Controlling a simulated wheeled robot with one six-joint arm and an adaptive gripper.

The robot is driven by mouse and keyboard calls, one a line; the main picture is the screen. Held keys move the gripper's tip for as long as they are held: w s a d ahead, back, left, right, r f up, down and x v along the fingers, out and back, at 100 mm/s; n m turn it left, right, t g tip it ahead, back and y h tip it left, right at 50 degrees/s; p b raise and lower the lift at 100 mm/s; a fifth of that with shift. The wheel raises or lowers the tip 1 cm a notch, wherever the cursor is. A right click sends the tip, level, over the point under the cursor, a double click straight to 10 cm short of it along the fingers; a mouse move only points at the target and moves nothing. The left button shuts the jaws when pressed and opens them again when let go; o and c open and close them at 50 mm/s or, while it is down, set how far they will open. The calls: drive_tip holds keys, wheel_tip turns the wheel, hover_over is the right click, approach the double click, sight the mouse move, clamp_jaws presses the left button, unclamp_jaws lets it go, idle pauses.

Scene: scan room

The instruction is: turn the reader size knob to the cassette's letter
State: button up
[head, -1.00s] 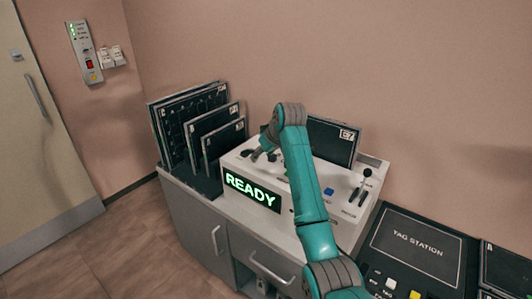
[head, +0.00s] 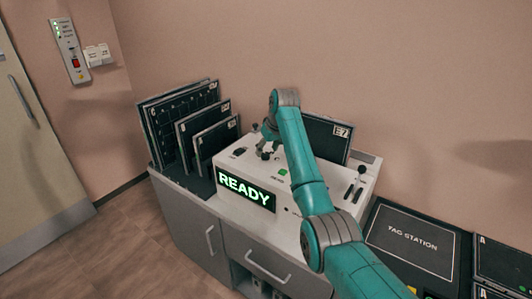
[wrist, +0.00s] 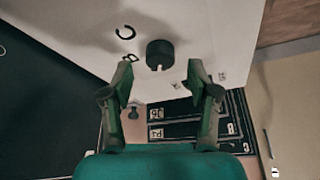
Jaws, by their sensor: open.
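The reader (head: 240,172) is a white box with a lit green READY display (head: 245,190). A dark cassette (head: 328,138) stands in its back; its corner label is too small to read surely. In the wrist view a round black knob (wrist: 160,53) sits on the white panel with a light mark on its near side. A letter C (wrist: 125,33) is printed to its upper left; other letters are partly hidden or unclear. My gripper (wrist: 161,76) is open and empty, its fingertips either side of and just short of the knob. In the head view my gripper (head: 264,145) is over the reader's left part.
Several dark cassettes (head: 185,118) stand in a rack left of the reader. A green button (head: 283,171) and a lever (head: 360,172) are on the reader's top. A dark tag station (head: 410,240) lies to the right. A wall is close behind.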

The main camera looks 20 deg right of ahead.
drive_tip(key=shift+x, duration=1.2)
clamp_jaws()
drive_tip(key=shift+m, duration=0.3)
drive_tip(key=m+h, duration=0.1)
drive_tip(key=m, duration=0.1)
drive_tip(key=m+h, duration=0.1)
drive_tip(key=m, duration=0.2)
drive_tip(key=shift+a, duration=0.2)
drive_tip(key=m+h, duration=0.1)
drive_tip(key=m, duration=0.2)
drive_tip(key=m+g+h, duration=0.1)
drive_tip(key=m, duration=0.2)
